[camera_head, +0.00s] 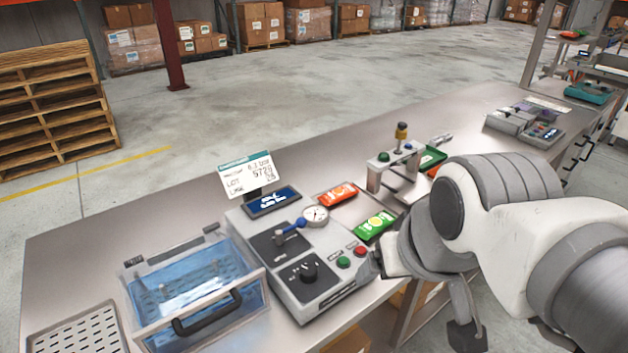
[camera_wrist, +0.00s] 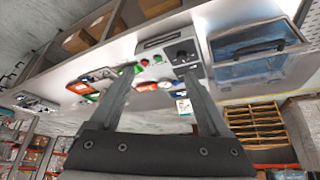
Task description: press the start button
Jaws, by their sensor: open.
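A green button (camera_head: 343,262) and a red button (camera_head: 360,250) sit side by side to the right of the knob. I cannot read their small labels. My gripper (camera_wrist: 155,82) is open and empty; in the wrist view its two fingers point toward the box, and the knob also shows there (camera_wrist: 182,56). In the head view my arm comes in from the right, its end close to the right side of the box, the fingers partly hidden.
A clear blue lidded bin (camera_head: 195,290) stands left of the box. A dial gauge (camera_head: 315,214), a display (camera_head: 272,201), orange and green packets (camera_head: 375,225) and a small press stand (camera_head: 395,165) are close by. The bench (camera_head: 110,250) is bare at back left.

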